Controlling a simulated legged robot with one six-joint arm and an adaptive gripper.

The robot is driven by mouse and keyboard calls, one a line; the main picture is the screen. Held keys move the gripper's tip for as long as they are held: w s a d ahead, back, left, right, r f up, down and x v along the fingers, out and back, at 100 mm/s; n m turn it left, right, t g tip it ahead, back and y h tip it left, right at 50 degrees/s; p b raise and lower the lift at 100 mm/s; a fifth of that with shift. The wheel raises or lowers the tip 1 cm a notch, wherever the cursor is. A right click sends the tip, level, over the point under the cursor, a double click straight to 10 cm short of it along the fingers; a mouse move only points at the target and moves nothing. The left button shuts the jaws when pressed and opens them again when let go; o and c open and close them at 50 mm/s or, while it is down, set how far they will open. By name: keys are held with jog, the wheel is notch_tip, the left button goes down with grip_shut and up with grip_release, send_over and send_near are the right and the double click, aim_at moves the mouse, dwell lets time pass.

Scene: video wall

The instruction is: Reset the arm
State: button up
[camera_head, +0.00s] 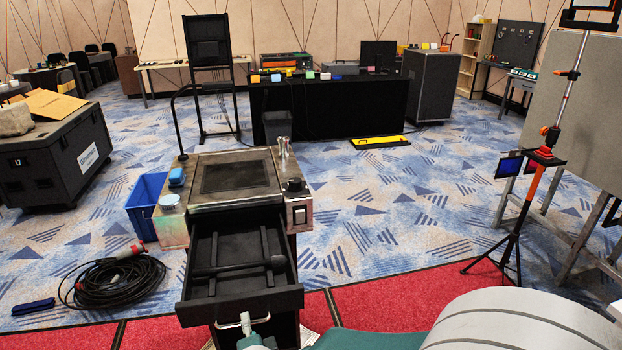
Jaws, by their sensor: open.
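My gripper (246,325) is at the bottom centre, close to the front of a black drawer and its pale handle. Only a small part of it shows, so its fingers are hard to make out, but it is open. I cannot tell whether it touches the handle. A grey and teal wrist part of my arm (252,341) shows just below. A large pale link of my arm (525,322) fills the bottom right. The drawer (199,290) is pulled out of a cabinet, with a dark long-handled tool (238,267) lying in it.
The cabinet top (278,171) carries a dark panel. A blue bin (142,205) and a coiled black cable (115,284) are at left. A black case (52,158) stands farther left. A tripod (515,235) stands at right. Carpet between cabinet and tripod is clear.

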jog(key=d+r+n+g, duration=0.4)
jog(key=d+r+n, duration=0.3)
jog(key=d, duration=0.5)
jog(key=s+d+r+n+g+h, duration=0.3)
jog(key=s+d+n, duration=0.3)
jog(key=s+d, duration=0.7)
jog(key=shift+s+d+r+g+h, duration=0.25)
jog(key=shift+d+r+h, duration=0.4)
jog(key=shift+d, duration=0.55)
jog(key=shift+w+d, duration=0.25)
jog(key=shift+w, duration=0.1)
